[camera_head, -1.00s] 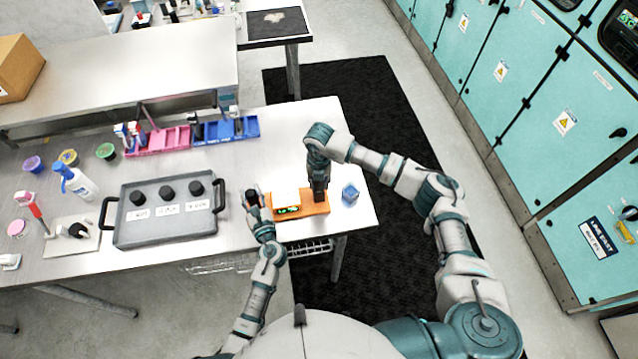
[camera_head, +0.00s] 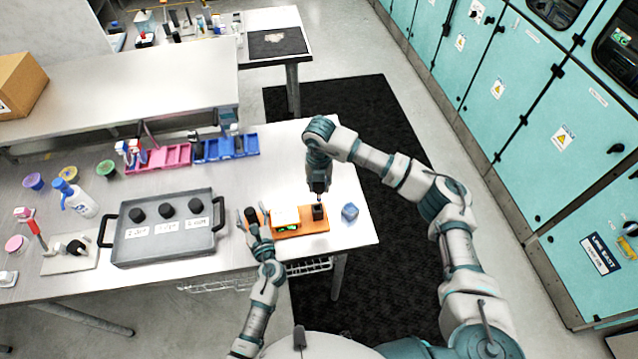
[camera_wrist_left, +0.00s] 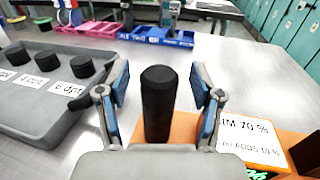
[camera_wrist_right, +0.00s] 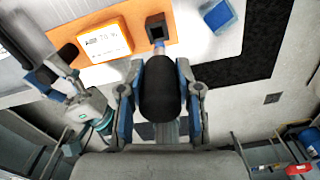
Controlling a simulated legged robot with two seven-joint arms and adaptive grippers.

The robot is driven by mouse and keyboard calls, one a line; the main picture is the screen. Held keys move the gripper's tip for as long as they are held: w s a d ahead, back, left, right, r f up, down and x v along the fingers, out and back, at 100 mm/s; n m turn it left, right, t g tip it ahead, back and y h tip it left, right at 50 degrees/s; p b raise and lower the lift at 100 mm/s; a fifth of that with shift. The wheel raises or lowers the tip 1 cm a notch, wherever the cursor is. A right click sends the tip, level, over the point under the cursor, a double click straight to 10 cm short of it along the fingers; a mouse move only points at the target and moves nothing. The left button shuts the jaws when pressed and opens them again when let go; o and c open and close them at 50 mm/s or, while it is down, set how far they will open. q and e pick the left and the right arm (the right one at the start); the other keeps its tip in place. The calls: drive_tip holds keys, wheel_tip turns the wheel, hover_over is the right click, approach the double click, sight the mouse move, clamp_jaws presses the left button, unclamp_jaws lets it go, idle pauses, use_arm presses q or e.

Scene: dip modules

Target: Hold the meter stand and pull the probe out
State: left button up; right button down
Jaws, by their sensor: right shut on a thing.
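The orange meter stand (camera_head: 290,224) lies on the table's right part, with a white meter box (camera_wrist_right: 104,40) and a dark square socket (camera_head: 319,212) on it. My right gripper (camera_wrist_right: 161,95) is shut on the black-handled probe (camera_wrist_right: 160,88) and holds it above the socket. The probe's pale lower end (camera_wrist_right: 158,48) shows near the socket's mouth; in the head view a small gap seems to show. My left gripper (camera_wrist_left: 162,88) is open, its fingers standing apart on both sides of the stand's upright black post (camera_wrist_left: 159,105).
A blue cube (camera_head: 350,212) stands right of the socket, near the table edge. A grey case (camera_head: 165,228) with black knobs lies left of my left gripper. Pink (camera_head: 165,158) and blue (camera_head: 226,148) trays stand behind. Bare table (camera_head: 285,160) lies behind the stand.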

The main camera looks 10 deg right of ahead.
drive_tip(key=shift+r, duration=0.1)
idle(0.5)
use_arm(q)
wheel_tip(320, 180, up, 3)
drive_tip(key=p, duration=0.3)
use_arm(e)
wheel_tip(320, 180, up, 3)
use_arm(q)
drive_tip(key=shift+r, duration=2.25)
drive_tip(key=shift+s, duration=0.15)
use_arm(e)
drive_tip(key=shift+r, duration=0.1)
use_arm(q)
drive_tip(key=v, duration=0.8)
drive_tip(key=shift+s, duration=0.35)
drive_tip(key=shift+d, duration=0.1)
